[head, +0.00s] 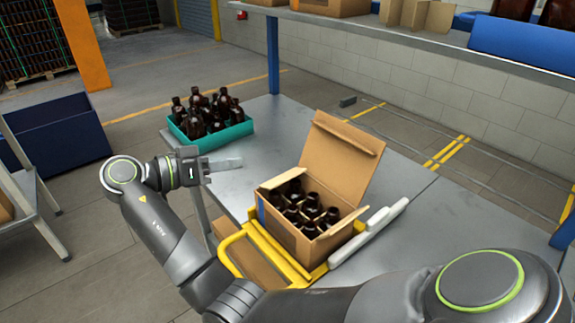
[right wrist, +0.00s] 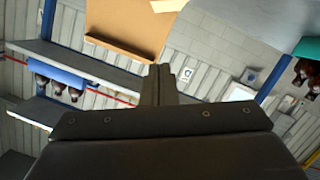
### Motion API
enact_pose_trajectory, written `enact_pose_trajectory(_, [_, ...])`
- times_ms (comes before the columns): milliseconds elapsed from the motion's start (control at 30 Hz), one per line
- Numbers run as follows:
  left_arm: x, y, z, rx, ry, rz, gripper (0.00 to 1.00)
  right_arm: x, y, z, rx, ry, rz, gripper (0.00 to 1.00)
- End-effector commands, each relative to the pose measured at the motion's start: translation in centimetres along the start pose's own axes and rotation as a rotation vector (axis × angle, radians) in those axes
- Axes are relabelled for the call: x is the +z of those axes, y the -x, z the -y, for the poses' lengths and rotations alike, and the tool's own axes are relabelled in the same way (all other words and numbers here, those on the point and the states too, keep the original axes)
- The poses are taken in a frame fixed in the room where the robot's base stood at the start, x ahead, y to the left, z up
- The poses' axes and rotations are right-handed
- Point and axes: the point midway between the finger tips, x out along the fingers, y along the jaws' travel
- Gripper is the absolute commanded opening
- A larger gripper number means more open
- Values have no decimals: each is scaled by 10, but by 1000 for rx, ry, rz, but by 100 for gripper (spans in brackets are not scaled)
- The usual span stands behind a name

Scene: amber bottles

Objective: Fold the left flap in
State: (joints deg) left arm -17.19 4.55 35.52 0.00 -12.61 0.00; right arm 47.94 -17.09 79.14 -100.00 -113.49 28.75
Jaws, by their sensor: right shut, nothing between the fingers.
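The open cardboard box (head: 290,240) holds several dark amber bottles (head: 305,208). Its left flap (head: 283,178) sticks up and outward at the box's left end. The right flap (head: 343,221) also stands open, and the lid (head: 336,158) is raised at the back. My right gripper (head: 238,162) is shut and empty, in the air to the left of the box, apart from the left flap. In the right wrist view its closed fingers (right wrist: 158,84) point away, with cardboard of the box (right wrist: 140,25) at the top. My left gripper is not in view.
A teal crate (head: 238,132) of bottles stands behind my right gripper. A shelf (head: 400,35) runs above the back. The table right of the box is clear.

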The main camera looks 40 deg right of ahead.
Motion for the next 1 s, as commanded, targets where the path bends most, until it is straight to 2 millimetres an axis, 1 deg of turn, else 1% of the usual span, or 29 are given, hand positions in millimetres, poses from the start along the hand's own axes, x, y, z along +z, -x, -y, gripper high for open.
enact_pose_trajectory(67, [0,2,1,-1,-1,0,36,-1,-4,-1,2,-2,1,0])
enact_pose_trajectory(167, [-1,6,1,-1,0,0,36,-2,-17,-2,4,-2,0,0])
enact_pose_trajectory(267, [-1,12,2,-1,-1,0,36,-3,-36,-2,6,-2,0,0])
enact_pose_trajectory(400, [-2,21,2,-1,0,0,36,-3,-67,-2,6,-1,-1,0])
enact_pose_trajectory(567, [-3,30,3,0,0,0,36,-3,-101,-2,6,0,-2,0])
enact_pose_trajectory(633, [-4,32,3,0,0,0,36,10,-102,-1,0,5,1,0])
enact_pose_trajectory(800, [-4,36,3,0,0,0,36,29,-107,-1,0,3,0,0])
enact_pose_trajectory(1000, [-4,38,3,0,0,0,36,38,-109,0,0,1,-1,0])
